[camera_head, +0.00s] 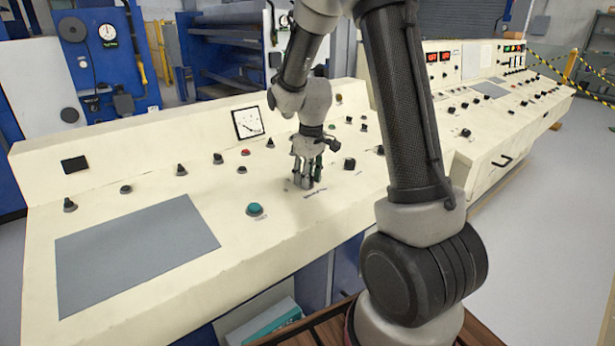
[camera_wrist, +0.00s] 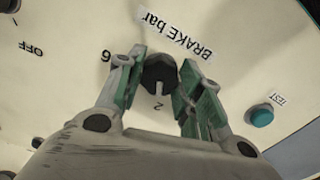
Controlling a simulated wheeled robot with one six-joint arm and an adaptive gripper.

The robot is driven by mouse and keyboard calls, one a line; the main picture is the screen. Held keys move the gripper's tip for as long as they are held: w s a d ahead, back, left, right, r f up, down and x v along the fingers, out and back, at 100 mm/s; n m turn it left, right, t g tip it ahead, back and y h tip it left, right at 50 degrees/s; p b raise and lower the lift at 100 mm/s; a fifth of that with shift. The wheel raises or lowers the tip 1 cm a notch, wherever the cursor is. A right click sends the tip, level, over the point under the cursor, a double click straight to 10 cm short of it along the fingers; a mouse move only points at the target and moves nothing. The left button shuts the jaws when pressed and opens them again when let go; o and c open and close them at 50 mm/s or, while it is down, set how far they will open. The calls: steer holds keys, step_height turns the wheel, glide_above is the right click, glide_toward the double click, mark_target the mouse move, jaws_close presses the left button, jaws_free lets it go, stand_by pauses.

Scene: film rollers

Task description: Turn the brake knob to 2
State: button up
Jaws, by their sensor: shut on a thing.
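The brake knob (camera_wrist: 158,72) is black and sits on the cream panel below the "BRAKE bar" label (camera_wrist: 177,36) in the wrist view. Its white pointer mark is on the side facing the printed "2" (camera_wrist: 158,106) and appears to point at it. A printed "6" (camera_wrist: 105,56) is to the left of the knob. My gripper (camera_head: 307,184) reaches down onto the sloping console in the head view. Its green-padded fingers stand on both sides of the knob and are shut on it. In the head view the fingers hide the knob.
A teal TEST button (camera_wrist: 260,116) is right of the fingers; it also shows in the head view (camera_head: 254,209). A black knob (camera_head: 349,163) stands close to the right of my gripper. Several other knobs and a white gauge (camera_head: 248,123) are behind. A grey flat plate (camera_head: 135,252) is at left.

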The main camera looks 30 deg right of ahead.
steer(key=o, duration=1)
steer(key=shift+o, duration=0.2)
step_height(320, 180, up, 12)
steer(key=s, duration=0.1)
steer(key=shift+d, duration=0.1)
steer(key=s+r+m+t, duration=0.1)
steer(key=s+r+m, duration=0.1)
steer(key=s, duration=1)
steer(key=s+r+m+t, duration=0.2)
steer(key=s+r, duration=0.3)
steer(key=s, duration=0.8)
steer(key=shift+m, duration=0.3)
